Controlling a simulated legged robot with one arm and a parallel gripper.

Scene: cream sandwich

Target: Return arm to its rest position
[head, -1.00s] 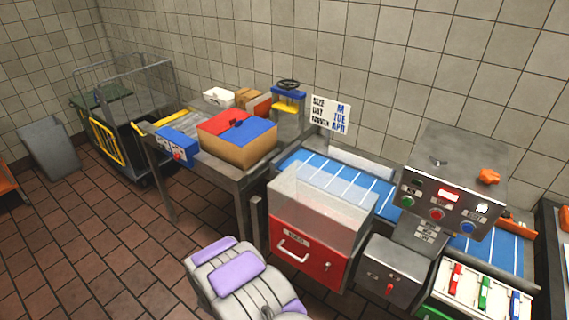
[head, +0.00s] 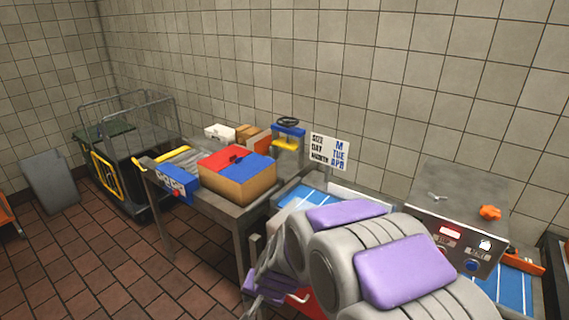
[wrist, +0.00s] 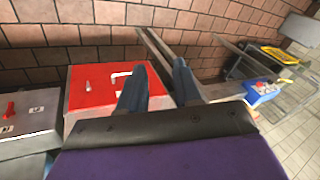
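My arm, grey with purple pads, is raised across the lower right of the head view. My gripper (head: 266,286) shows at its left end, low in front of the conveyor. In the wrist view, the two dark fingers of my gripper (wrist: 158,80) stand apart with nothing between them. In the head view my arm hides most of the red cabinet (head: 308,304).
A box with red and blue flaps (head: 237,185) sits on a metal table (head: 228,207). A wire cart (head: 130,185) stands at left. A blue conveyor (head: 300,190) and a control box with an orange knob (head: 460,195) lie behind my arm.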

